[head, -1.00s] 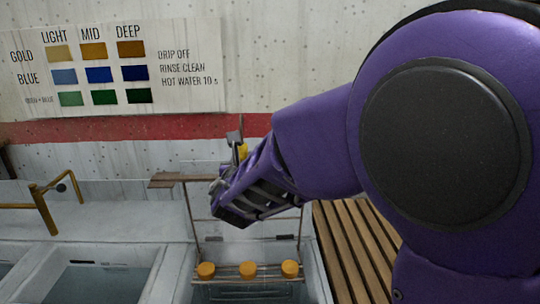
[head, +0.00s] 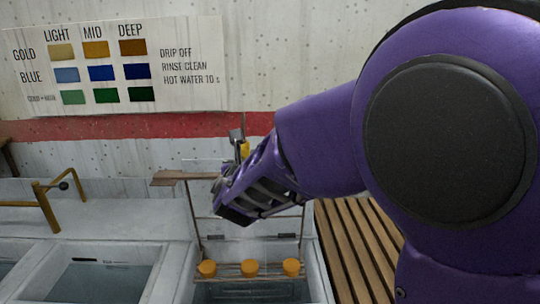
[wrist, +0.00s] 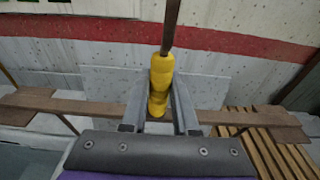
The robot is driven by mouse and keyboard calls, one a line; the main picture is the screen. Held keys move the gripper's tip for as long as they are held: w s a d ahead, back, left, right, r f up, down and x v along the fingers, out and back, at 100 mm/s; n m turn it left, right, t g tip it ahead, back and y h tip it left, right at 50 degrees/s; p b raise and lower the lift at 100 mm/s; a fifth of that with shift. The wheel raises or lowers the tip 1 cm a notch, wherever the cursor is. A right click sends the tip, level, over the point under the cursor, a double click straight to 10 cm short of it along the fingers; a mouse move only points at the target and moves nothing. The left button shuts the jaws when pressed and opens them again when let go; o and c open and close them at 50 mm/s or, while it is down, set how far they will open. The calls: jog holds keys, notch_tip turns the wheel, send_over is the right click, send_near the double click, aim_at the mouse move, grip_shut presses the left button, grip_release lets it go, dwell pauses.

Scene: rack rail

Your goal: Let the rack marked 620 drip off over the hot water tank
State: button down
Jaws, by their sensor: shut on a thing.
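My gripper (head: 228,188) is shut on the yellow grip (wrist: 161,72) of a rack. In the wrist view the two fingers (wrist: 158,108) stand on either side of it. The rack has a brown crossbar (head: 178,177), which also shows in the wrist view (wrist: 70,107), and thin rods hanging down. At its bottom, several orange round pieces (head: 250,268) sit in a row on a lower rail. They hang over the opening of a pale tank (head: 318,276). I cannot read a number on the rack, and no label shows on this tank. My arm hides part of the rack.
Another pale tank with liquid (head: 102,283) lies to the left. A slatted wooden stand (head: 350,250) is at the right. A brass pipe (head: 44,207) rises at the far left. A wall chart (head: 110,65) has colour swatches and writing. My arm blocks the right side.

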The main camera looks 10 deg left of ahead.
jog(key=shift+s, duration=0.1)
dwell(0.6)
jog(key=shift+s+d+r+b, duration=0.1)
jog(key=shift+s+r+b, duration=0.1)
jog(key=shift+b, duration=0.15)
jog(key=shift+f, duration=0.1)
notch_tip(320, 180, down, 18)
jog(key=b, duration=0.9)
jog(key=shift+b, duration=0.3)
notch_tip(320, 180, up, 18)
jog(key=p, duration=1)
jog(key=shift+p, duration=0.35)
dwell(2.8)
